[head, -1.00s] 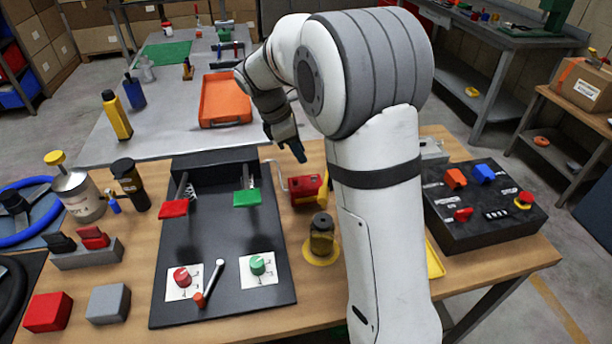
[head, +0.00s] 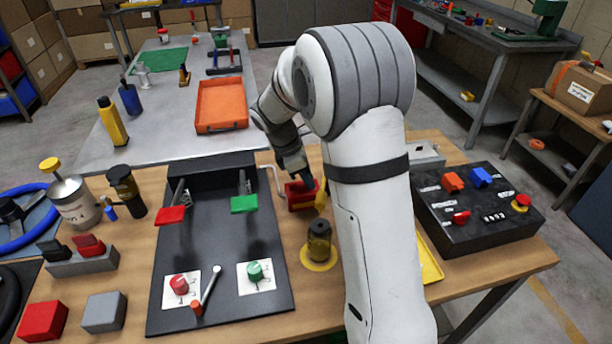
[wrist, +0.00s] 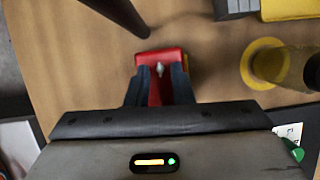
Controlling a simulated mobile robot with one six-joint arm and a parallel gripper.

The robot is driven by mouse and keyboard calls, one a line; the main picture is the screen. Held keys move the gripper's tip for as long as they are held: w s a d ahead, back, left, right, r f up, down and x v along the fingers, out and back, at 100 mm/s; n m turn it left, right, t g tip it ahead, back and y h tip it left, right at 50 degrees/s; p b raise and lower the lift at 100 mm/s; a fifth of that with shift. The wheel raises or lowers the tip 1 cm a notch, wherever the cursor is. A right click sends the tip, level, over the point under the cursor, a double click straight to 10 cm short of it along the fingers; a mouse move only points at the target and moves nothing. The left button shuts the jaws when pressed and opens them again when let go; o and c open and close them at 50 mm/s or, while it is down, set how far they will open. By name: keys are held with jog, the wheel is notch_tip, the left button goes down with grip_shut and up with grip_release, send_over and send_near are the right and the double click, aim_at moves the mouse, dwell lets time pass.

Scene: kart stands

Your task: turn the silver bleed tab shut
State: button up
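The silver bleed tab (wrist: 159,70) is a small bright piece on top of a red block (wrist: 168,54) in the wrist view. My gripper (wrist: 159,78) is open, with one dark finger on each side of the tab and red surface showing between them. I cannot tell whether the fingertips touch the block. In the head view the red block (head: 298,197) stands on the wooden bench, right of the green pedal, with my gripper (head: 302,178) right over it. The tab is hidden there behind the gripper.
A dark jar on a yellow disc (head: 319,243) stands close in front of the red block. The black pedal board (head: 225,230) with green pedal (head: 245,203) lies to its left. A black switch box (head: 475,215) is on the right.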

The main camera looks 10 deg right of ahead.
grip_shut()
jog(key=shift+m, duration=0.3)
jog(key=m+p, duration=0.1)
jog(key=m+g+p, duration=0.1)
jog(key=shift+w+r+m, duration=0.1)
jog(key=shift+w+m, duration=0.1)
jog(key=shift+m, duration=0.2)
jog(key=m+g+p, duration=0.1)
jog(key=m, duration=0.1)
jog(key=shift+w+d+m+y, duration=0.1)
jog(key=shift+m+y, duration=0.2)
jog(key=shift+m, duration=0.1)
jog(key=m+y, duration=0.1)
jog(key=m, duration=0.2)
jog(key=m+g+y+p, duration=0.1)
jog(key=m, duration=0.2)
jog(key=shift+w+d+g, duration=0.2)
jog(key=shift+g, duration=0.1)
jog(key=shift+o, duration=0.7)
grip_release()
